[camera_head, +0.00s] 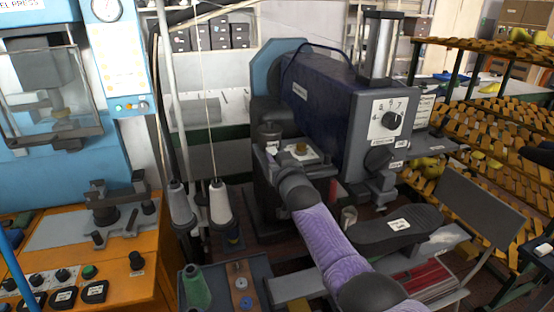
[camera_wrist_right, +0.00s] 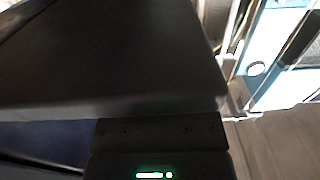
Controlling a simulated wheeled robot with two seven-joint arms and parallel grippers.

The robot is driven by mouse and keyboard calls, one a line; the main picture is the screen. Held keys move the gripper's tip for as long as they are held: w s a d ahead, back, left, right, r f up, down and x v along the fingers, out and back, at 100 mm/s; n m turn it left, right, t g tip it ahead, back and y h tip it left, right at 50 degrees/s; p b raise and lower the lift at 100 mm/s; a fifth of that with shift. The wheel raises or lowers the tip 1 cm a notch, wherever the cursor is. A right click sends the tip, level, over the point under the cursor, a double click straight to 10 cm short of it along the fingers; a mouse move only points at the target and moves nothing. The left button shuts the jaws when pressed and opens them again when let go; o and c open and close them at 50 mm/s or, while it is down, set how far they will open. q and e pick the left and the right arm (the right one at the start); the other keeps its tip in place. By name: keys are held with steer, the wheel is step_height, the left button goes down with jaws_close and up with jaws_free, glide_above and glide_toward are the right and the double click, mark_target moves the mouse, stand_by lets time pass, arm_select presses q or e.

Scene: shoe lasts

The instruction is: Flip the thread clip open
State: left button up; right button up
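My right arm, with a purple patterned sleeve, reaches up from the bottom of the head view. My right gripper (camera_head: 270,136) is at its far end, in front of the dark blue machine (camera_head: 325,95). Its fingers are too small and dark to read there. A white plate with a small brass-coloured piece (camera_head: 301,149) lies just right of it. I cannot make out a thread clip for certain in either view. A large dark surface (camera_wrist_right: 110,60) fills much of the right wrist view, very close. My left gripper is not in view.
A white thread cone (camera_head: 220,203) and a grey one (camera_head: 181,206) stand left of my arm, with thread running upward. A green cone (camera_head: 195,287) stands in front. A black sole-shaped piece (camera_head: 398,230) lies right of my arm. Slatted racks (camera_head: 500,120) stand at right.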

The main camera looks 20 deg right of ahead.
jaws_close()
